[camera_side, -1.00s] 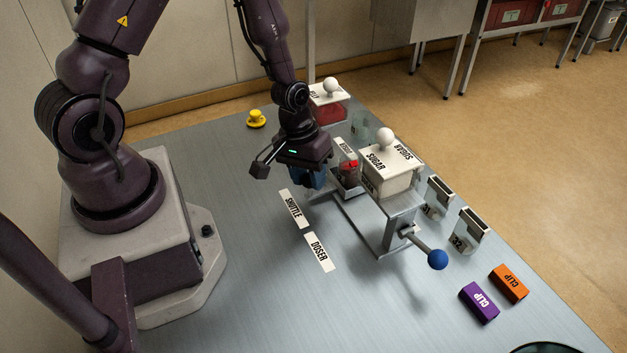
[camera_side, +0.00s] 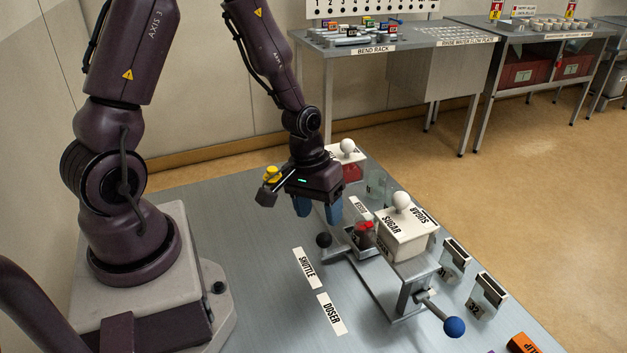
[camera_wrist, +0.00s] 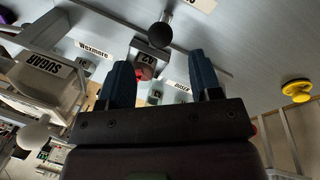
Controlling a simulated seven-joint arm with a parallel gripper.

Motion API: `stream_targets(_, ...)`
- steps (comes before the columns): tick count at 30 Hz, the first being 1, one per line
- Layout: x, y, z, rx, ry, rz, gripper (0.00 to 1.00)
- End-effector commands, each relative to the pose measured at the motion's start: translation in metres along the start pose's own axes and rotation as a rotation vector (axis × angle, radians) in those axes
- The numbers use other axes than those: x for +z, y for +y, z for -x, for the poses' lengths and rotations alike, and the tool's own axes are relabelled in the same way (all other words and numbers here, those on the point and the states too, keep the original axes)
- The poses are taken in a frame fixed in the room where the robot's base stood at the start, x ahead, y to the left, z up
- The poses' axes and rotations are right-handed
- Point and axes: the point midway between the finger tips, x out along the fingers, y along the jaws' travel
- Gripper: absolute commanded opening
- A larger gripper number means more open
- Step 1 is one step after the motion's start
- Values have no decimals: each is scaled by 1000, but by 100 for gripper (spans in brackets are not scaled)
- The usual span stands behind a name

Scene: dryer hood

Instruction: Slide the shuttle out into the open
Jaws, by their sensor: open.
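The shuttle is a metal slide with a black ball knob (camera_side: 323,240) at its outer end. My gripper (camera_side: 318,212) has blue fingers, apart and empty, a little above and behind the knob in the side view. In the wrist view the knob (camera_wrist: 158,36) shows beyond and between the fingertips (camera_wrist: 160,64), not touched as far as I see. The SHUTTLE label (camera_side: 307,268) lies flat on the table.
A blue-ended lever (camera_side: 454,327) sticks out at the front of the metal frame. Two numbered holders, one here (camera_side: 487,295), stand to its right. A second white-knobbed box (camera_side: 347,157) is behind. A yellow knob (camera_wrist: 298,90) shows right. Table left of the labels is clear.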

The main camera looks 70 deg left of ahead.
Motion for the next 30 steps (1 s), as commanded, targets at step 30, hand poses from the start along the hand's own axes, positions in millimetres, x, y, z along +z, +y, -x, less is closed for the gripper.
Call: stream_targets(30, 16, -14, 76, -49, -63, -73, 58)
